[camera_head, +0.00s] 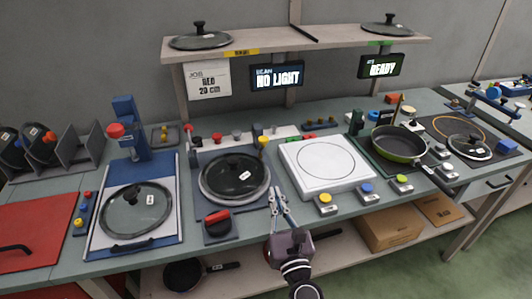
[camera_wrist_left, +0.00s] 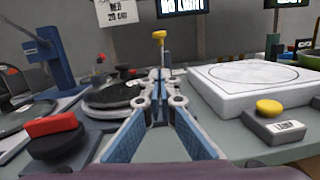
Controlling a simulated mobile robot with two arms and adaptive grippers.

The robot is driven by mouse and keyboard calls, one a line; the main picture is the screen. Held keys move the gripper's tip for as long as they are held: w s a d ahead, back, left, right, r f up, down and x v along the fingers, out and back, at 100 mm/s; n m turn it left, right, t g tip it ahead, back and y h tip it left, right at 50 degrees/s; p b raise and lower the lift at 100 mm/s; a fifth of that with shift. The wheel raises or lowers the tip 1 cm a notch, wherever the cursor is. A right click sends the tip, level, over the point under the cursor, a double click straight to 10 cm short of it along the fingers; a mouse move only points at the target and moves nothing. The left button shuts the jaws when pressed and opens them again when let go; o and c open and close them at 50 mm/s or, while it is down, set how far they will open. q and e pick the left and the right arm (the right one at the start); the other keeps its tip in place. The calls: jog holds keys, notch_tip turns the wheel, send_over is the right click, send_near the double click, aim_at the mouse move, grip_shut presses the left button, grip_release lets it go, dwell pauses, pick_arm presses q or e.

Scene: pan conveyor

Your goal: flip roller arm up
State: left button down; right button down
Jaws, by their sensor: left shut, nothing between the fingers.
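My left gripper (camera_head: 277,193) is shut and empty, low in front of the gap between the lid station and the white square plate. In the left wrist view its fingertips (camera_wrist_left: 159,76) meet at the centre. Behind them stands a yellow-topped post (camera_wrist_left: 159,42), which also shows in the head view (camera_head: 262,143) at the station's back right corner. This post may belong to the roller arm; I cannot tell for sure. A glass lid (camera_head: 236,177) with a dark knob lies on the round station. My right gripper is not in view.
A red-topped dial (camera_head: 217,218) stands at the bench's front edge, left of the gripper. The white square plate (camera_head: 325,166) is on the right, with a yellow button box (camera_head: 325,204) before it. A green pan (camera_head: 398,144) sits further right.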

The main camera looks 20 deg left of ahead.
pick_arm(q)
jog(key=shift+w+a+f, duration=0.1)
jog(key=shift+w+a, duration=0.1)
jog(key=shift+w, duration=0.2)
jog(key=b, duration=0.2)
send_near(264, 146)
jog(key=w+a+f, duration=0.2)
jog(key=w, duration=0.1)
jog(key=shift+w+a+f, duration=0.15)
jog(key=shift+w+f, duration=0.05)
jog(key=shift+w, duration=0.05)
jog(key=shift+w+a+r+p, duration=0.15)
jog(key=shift+w+r+p, duration=0.2)
jog(key=shift+r, duration=0.25)
jog(key=shift+w+a+r+p, duration=0.15)
jog(key=shift+w+r+p, duration=0.15)
jog(key=shift+r, duration=0.3)
jog(key=shift+w+a+r, duration=0.2)
jog(key=shift+w+r, duration=0.2)
